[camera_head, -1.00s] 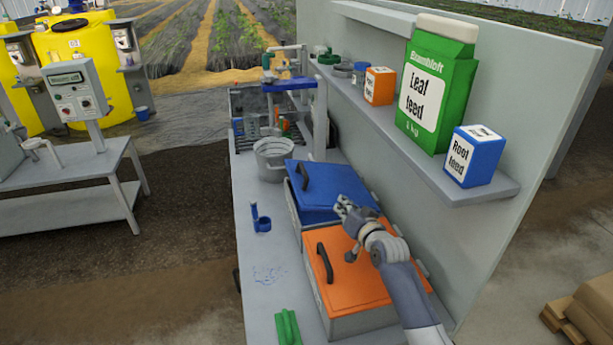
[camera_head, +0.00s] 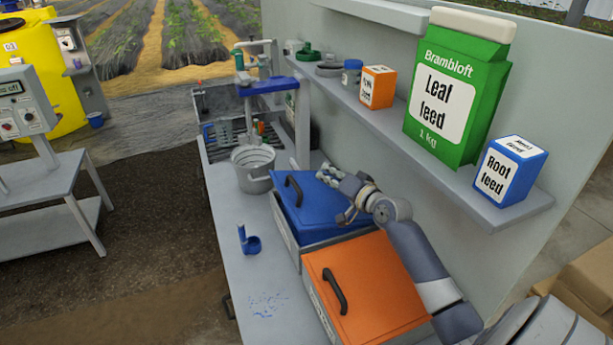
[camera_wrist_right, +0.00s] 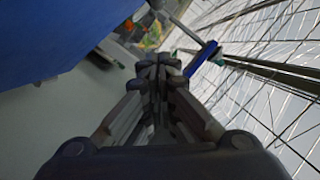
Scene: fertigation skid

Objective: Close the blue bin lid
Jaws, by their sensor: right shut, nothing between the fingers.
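The blue bin lid (camera_head: 318,212) sits on a grey bin (camera_head: 285,233) on the bench, with a dark handle (camera_head: 293,190) near its left edge. The lid looks slightly tilted; I cannot tell whether it is fully seated. My right gripper (camera_head: 325,172) is shut and empty at the lid's far right corner, with the wrist over its right side. Contact is unclear. In the right wrist view the shut fingers (camera_wrist_right: 158,68) point past a large blue surface (camera_wrist_right: 45,45), likely the lid. My left gripper is not in view.
An orange-lidded bin (camera_head: 365,285) stands in front. A grey bucket (camera_head: 252,167) is behind left, and a blue holder (camera_head: 250,243) stands on the bench. A shelf (camera_head: 455,185) with the Leaf feed bag (camera_head: 450,95) and boxes overhangs on the right.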

